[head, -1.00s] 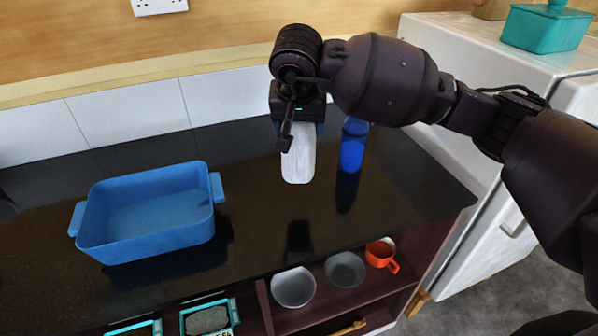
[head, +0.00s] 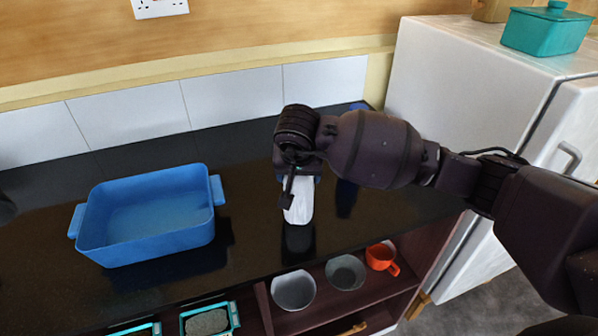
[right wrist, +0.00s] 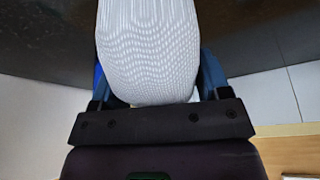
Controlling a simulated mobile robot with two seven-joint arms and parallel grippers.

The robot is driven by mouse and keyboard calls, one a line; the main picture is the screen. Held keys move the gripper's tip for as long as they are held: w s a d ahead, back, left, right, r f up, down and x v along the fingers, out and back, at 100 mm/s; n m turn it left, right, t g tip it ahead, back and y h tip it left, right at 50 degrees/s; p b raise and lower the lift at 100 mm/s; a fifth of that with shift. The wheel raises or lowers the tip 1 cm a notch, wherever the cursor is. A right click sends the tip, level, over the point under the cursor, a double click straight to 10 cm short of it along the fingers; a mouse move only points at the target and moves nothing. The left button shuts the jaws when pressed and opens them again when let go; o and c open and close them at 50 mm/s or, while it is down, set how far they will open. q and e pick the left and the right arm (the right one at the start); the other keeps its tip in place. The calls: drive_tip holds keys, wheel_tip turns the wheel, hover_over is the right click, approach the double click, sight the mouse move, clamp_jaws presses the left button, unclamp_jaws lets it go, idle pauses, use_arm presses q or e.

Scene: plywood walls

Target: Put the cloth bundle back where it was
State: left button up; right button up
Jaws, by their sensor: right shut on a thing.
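The white cloth bundle (head: 299,203) is held by my right gripper (head: 297,180) in the head view, low over the black countertop. Its dark reflection shows just below it; I cannot tell whether it touches the counter. In the right wrist view the bundle (right wrist: 148,50) looks ribbed and white and sits between the blue fingers of the gripper (right wrist: 155,80), which is shut on it. My left gripper is not in view.
A blue tray (head: 150,248) with two handles stands on the black counter (head: 255,225) at left. A blue bottle (head: 347,192) is mostly hidden behind my right arm. Bowls (head: 293,290) and an orange mug (head: 381,257) sit on the shelf below. A white fridge (head: 470,75) stands at right.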

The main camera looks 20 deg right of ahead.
drive_tip(key=o, duration=0.9)
drive_tip(key=shift+f, duration=0.1)
drive_tip(key=v, duration=1.2)
drive_tip(key=shift+r, duration=0.2)
